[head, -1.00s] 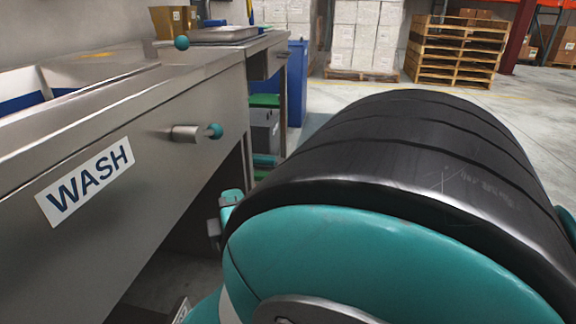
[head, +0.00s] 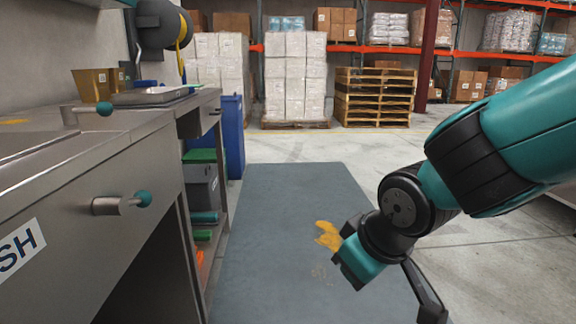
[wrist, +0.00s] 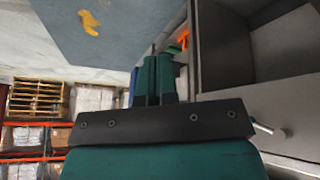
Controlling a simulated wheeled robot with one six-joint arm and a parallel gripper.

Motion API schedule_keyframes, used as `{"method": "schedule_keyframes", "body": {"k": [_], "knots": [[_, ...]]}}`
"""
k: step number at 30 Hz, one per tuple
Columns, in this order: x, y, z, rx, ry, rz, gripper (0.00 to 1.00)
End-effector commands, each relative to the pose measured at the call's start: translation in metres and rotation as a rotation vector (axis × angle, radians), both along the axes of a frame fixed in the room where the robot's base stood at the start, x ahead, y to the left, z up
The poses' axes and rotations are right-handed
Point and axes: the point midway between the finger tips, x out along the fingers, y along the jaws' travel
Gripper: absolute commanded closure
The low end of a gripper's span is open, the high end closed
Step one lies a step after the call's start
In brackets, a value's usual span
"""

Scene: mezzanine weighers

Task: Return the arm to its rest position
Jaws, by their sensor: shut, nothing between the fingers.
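My arm (head: 455,165) reaches in from the right edge of the head view, with its elbow up and its wrist bent down over the grey floor mat. My gripper (wrist: 155,62) shows in the wrist view with its two teal fingers close together, shut and empty. It hangs clear of the steel counter (head: 150,160), which stands to the left in the head view. In the head view the fingertips cannot be made out clearly.
Teal-knobbed levers (head: 122,203) stick out from the counter. A blue bin (head: 232,135) stands beyond it. The mat (head: 270,250) is bare except for a yellow patch (head: 328,236). Stacked pallets (head: 375,97) and wrapped boxes (head: 295,80) stand at the back.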

Motion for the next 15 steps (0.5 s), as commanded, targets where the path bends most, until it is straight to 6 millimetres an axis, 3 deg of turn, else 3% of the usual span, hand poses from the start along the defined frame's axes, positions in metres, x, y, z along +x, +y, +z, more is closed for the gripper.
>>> {"method": "schedule_keyframes", "body": {"k": [3,11,12,15], "knots": [[-0.051,-0.025,0.015,0.084,0.169,-0.027,1.00],[-0.153,-0.052,0.039,0.174,0.425,0.010,1.00],[-0.154,-0.051,0.057,0.173,0.432,0.017,1.00],[-0.153,-0.050,0.080,0.170,0.432,0.019,1.00]]}}
